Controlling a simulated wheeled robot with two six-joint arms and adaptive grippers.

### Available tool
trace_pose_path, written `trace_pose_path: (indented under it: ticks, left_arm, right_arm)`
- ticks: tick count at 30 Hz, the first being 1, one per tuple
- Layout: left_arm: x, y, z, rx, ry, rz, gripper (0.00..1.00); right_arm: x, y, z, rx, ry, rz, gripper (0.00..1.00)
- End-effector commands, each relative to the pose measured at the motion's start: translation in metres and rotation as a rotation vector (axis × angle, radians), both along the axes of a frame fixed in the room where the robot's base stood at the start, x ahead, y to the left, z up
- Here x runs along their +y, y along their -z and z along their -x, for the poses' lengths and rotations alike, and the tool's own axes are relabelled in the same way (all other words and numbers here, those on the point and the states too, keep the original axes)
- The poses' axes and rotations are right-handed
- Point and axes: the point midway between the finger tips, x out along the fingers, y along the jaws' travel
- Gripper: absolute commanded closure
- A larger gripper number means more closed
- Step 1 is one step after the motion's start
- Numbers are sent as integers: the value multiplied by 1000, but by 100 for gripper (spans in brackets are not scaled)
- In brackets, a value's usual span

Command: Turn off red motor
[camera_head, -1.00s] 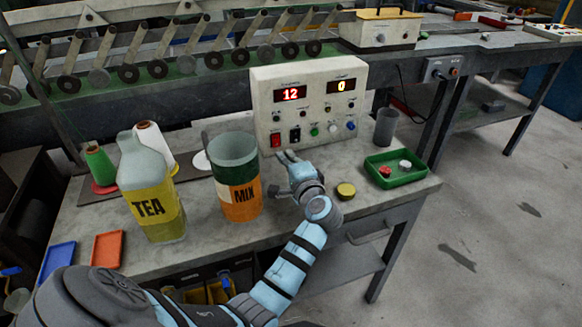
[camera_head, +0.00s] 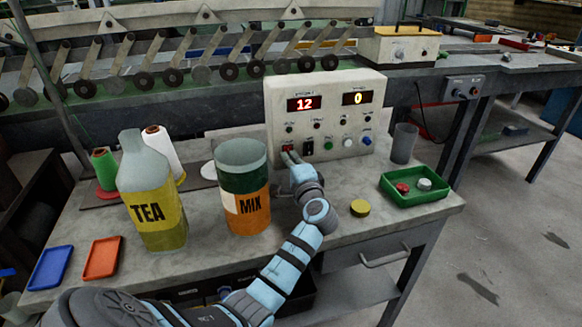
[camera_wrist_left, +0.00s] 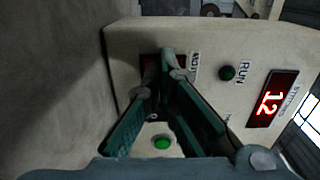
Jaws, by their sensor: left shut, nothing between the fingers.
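My right gripper is not in view.
The MIX container (camera_head: 242,190) stands close left of my left forearm, and the TEA bottle (camera_head: 150,205) further left. A grey cup (camera_head: 404,145) stands beside the box.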

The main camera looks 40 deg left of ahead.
Motion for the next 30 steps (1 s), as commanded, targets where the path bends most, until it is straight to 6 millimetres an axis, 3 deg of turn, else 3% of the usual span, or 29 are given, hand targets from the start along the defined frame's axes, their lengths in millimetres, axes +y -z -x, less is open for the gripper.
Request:
trace_pose_path:
  ticks: [12,24,30]
  left_arm:
    - [-2,2,1,-2,1,-3,100]
    - [-55,3,38,0,2,2,100]
    - [-64,2,45,1,0,1,100]
  right_arm:
    - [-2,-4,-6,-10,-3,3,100]
    - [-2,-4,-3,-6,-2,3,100]
    - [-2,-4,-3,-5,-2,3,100]
